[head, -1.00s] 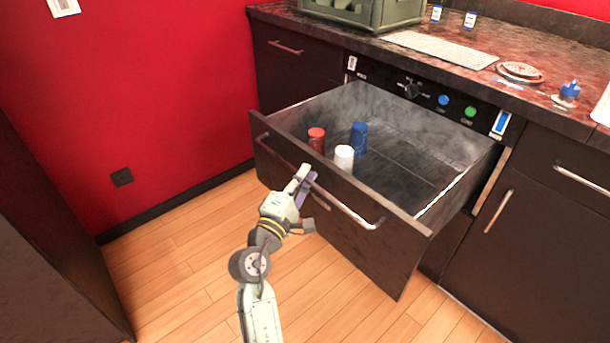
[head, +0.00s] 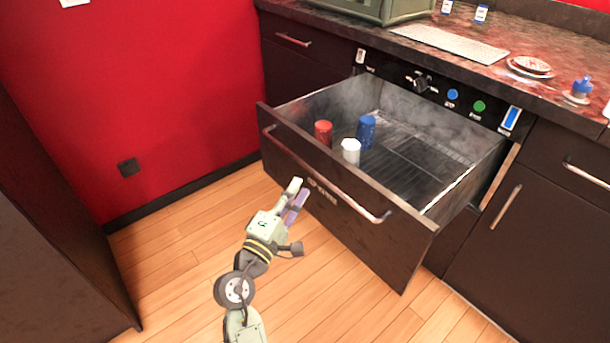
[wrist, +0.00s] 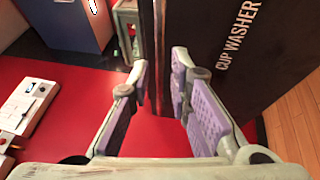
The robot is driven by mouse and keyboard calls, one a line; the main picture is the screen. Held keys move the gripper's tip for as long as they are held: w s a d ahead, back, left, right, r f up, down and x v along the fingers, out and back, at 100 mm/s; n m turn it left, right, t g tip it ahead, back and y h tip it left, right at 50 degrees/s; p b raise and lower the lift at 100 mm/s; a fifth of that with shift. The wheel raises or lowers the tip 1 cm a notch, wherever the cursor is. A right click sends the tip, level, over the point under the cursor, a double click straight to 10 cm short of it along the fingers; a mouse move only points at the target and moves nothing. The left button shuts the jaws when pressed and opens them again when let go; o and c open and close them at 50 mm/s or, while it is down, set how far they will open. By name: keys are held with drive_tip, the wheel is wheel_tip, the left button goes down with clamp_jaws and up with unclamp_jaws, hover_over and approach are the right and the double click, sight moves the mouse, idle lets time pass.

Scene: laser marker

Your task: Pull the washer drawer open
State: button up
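The washer drawer (head: 385,248) is pulled well out from the counter, with its dark front panel and metal interior showing. Its long silver bar handle (head: 340,187) runs along the front. The drawer front (wrist: 205,25), with "CUP WASHER" lettering, is just beyond and to the right of the fingers.
A red cup (head: 323,133), a blue cup (head: 366,131) and a white cup (head: 351,151) stand inside the drawer. A control panel (head: 435,90) is above it. A dark cabinet (head: 50,230) stands at the left. Wooden floor (head: 190,250) is clear around my arm.

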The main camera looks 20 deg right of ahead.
drive_tip(key=shift+v, duration=2.35)
